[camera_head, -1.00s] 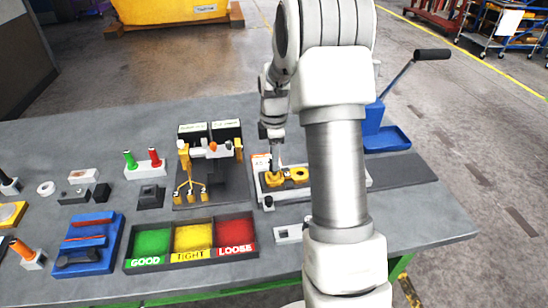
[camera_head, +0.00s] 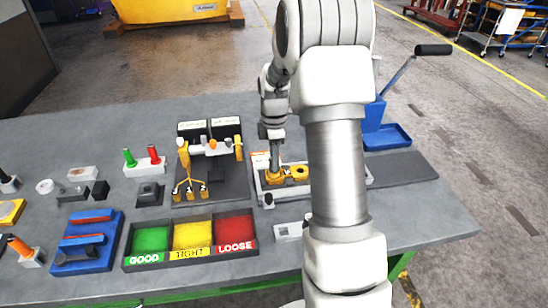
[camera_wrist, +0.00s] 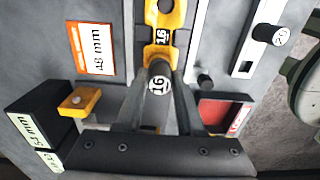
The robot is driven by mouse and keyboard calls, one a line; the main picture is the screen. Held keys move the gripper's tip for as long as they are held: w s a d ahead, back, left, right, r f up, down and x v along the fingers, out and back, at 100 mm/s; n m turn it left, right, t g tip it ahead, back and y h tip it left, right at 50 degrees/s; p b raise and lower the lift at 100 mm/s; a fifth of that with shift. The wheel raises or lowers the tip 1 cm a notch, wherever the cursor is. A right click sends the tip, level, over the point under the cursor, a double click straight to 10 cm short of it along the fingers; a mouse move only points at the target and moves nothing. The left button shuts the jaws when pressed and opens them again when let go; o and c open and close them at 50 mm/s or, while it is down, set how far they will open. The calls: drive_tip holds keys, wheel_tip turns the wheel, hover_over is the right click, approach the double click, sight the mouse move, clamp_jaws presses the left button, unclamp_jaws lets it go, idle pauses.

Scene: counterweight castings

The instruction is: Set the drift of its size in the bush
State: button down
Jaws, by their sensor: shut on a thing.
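In the wrist view my gripper (camera_wrist: 158,100) is shut on a drift (camera_wrist: 157,70), dark-shafted with a pale end marked 16. The drift stands over the near end of a yellow casting (camera_wrist: 177,20), which also carries a 16 mark. A dark opening shows at the casting's far end. The bush at the near end is hidden by the drift and fingers, so I cannot tell how deep the drift sits. In the head view my gripper (camera_head: 275,166) is at the left end of the casting (camera_head: 300,175), which lies in a pale fixture (camera_head: 268,200).
A 20-marked peg (camera_wrist: 275,35) stands in a white holder at the upper right of the wrist view. An orange-edged size card (camera_wrist: 94,50) lies left of the casting. The GOOD, TIGHT, LOOSE tray (camera_head: 190,257) and a yellow gauge stand (camera_head: 183,160) are to the left.

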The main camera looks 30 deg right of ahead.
drive_tip(key=shift+f, duration=0.4)
drive_tip(key=shift+c, duration=2.2)
unclamp_jaws()
